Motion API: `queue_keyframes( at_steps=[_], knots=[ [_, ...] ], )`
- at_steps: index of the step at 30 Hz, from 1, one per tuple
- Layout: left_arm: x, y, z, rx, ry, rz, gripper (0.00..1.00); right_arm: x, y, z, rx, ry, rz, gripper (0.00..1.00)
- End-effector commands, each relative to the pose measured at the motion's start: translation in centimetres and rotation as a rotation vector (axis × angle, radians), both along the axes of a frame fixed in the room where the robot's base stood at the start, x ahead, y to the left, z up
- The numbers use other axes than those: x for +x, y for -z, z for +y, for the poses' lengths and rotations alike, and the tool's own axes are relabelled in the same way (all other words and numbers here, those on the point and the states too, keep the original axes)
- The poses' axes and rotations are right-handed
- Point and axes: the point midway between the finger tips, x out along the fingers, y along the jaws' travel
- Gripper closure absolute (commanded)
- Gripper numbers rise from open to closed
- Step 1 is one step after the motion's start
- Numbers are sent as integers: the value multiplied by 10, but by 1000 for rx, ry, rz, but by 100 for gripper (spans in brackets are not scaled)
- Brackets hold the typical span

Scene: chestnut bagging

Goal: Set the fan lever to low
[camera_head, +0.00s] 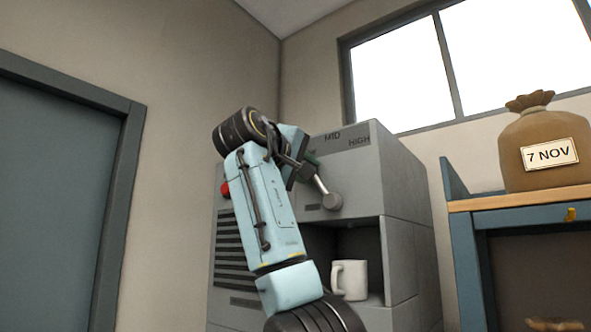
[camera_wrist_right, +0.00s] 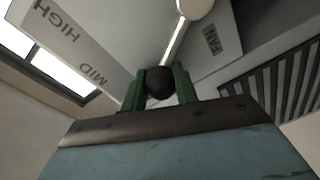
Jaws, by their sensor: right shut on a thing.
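The fan lever is a pale rod with a round grey hub (camera_head: 332,201) on the front of a grey machine (camera_head: 398,185). In the head view the rod runs up and left from the hub, left of the MID label (camera_head: 332,137) and the HIGH label (camera_head: 359,141). My right gripper (camera_wrist_right: 161,86) has its green fingers shut on the lever's dark round knob (camera_wrist_right: 160,80). In the wrist view the rod (camera_wrist_right: 176,40) leads away to the hub. No LOW label is visible; my arm covers part of the panel. My left gripper is out of view.
A white mug (camera_head: 350,279) stands in the machine's recess below the lever. A red button (camera_head: 225,188) is left of my arm. A tied sack (camera_head: 545,130) marked 7 NOV sits on a blue wood-topped cabinet (camera_head: 500,202) at right.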

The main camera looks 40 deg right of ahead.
Motion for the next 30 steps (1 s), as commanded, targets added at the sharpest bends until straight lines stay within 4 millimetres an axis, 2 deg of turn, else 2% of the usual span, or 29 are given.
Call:
queue_keyframes(
  at_steps=[1,9,19,20,21,24,30],
  knots=[
    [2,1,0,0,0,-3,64,3,5,-1,8,2,5,100],
    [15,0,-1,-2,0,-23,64,3,7,-3,9,7,5,100],
    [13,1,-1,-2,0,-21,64,3,8,-3,10,6,5,100],
    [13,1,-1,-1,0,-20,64,3,8,-3,10,6,5,67],
    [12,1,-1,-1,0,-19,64,3,8,-3,11,7,5,62],
    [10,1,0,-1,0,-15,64,2,7,-3,9,7,4,49],
    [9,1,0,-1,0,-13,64,2,6,-3,7,7,3,48]
  ],
)
